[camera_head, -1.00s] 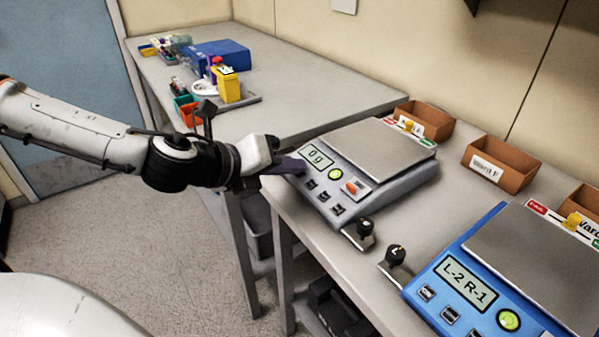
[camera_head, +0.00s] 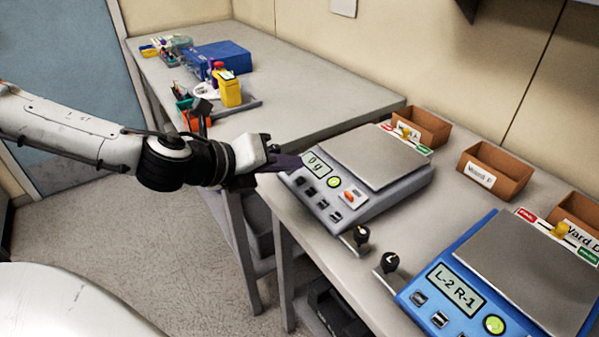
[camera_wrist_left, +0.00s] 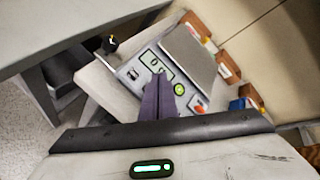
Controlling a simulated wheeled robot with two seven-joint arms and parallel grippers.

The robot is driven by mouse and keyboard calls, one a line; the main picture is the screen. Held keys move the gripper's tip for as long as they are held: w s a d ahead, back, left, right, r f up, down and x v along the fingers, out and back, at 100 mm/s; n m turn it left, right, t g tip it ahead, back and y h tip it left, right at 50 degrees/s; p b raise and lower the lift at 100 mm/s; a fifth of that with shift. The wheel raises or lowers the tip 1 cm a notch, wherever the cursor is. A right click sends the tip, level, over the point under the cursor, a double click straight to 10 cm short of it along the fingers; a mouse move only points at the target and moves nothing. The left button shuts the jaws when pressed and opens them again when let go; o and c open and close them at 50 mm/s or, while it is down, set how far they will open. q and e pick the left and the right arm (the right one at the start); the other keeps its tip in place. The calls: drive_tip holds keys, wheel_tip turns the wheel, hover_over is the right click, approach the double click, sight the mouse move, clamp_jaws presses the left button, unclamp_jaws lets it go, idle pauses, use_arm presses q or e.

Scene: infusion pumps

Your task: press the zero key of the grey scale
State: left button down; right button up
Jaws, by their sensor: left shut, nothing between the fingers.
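The grey scale (camera_head: 375,200) stands on the near table with a flat metal pan (camera_head: 375,156) on top. Its display (camera_head: 318,164) reads 0 g. Beside the display are a round green button (camera_head: 334,182), an orange switch (camera_head: 350,196) and several dark keys (camera_head: 322,204); I cannot read the key labels. My left gripper (camera_head: 298,162) is shut and empty, its purple fingertips at the scale's left edge near the display. In the left wrist view the shut fingers (camera_wrist_left: 158,97) overlap the scale's panel and hide part of it. I cannot tell whether they touch it. My right gripper is not in view.
A blue scale (camera_head: 452,285) showing L-2 R-1 stands at the right. Two black knobs (camera_head: 361,236) (camera_head: 389,262) sit at the table's front edge. Brown bins (camera_head: 495,172) line the back. The far table holds a yellow container (camera_head: 230,90) and a blue box (camera_head: 216,58).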

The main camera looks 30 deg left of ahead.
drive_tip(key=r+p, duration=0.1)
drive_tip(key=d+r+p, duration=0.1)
drive_tip(key=p, duration=0.1)
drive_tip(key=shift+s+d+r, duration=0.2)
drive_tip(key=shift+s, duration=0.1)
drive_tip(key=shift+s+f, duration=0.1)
idle(0.5)
